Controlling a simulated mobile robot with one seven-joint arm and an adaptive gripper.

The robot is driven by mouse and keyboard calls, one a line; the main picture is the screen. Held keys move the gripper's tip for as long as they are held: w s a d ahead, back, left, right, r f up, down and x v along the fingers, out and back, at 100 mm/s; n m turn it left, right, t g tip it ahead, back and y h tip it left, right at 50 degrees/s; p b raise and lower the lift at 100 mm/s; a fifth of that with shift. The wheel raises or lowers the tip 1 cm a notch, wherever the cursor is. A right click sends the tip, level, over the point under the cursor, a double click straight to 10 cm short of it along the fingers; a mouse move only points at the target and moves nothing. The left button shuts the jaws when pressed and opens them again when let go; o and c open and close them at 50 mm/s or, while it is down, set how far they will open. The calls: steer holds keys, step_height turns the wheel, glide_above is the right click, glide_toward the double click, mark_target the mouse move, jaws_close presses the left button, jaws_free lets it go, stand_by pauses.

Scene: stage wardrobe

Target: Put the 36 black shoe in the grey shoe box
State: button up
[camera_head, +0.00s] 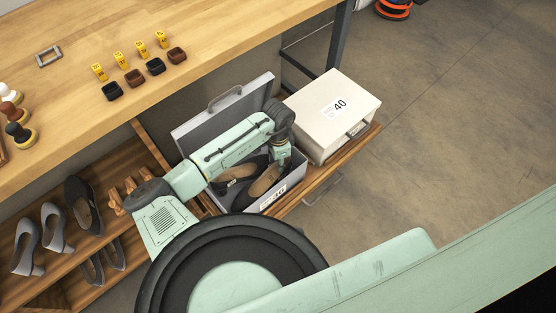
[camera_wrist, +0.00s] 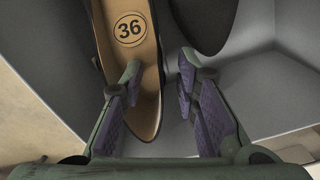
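The grey shoe box (camera_head: 297,186) stands open on the wooden surface, its lid (camera_head: 262,88) raised at the back and its front label seeming to read 36. Inside lies a black shoe with a tan insole marked 36 (camera_wrist: 142,105); it also shows in the head view (camera_head: 263,183). A second dark shoe (camera_wrist: 207,18) lies beside it in the box. My gripper (camera_wrist: 160,72) is inside the box, fingers apart. The left fingertip overlaps the insole of the 36 shoe and the right is beyond its side edge. I cannot tell whether they touch the shoe. My arm hides part of the box.
A white box marked 40 (camera_head: 324,101) stands close on the right. A dark shoe (camera_head: 82,205) and grey heels (camera_head: 55,228) are on the left shelf. The workbench (camera_head: 205,45) holds small trays, yellow tags and brushes. Open floor lies to the right.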

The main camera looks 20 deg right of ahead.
step_height(320, 180, up, 12)
stand_by(0.6)
steer(key=shift+c, duration=0.3)
stand_by(0.5)
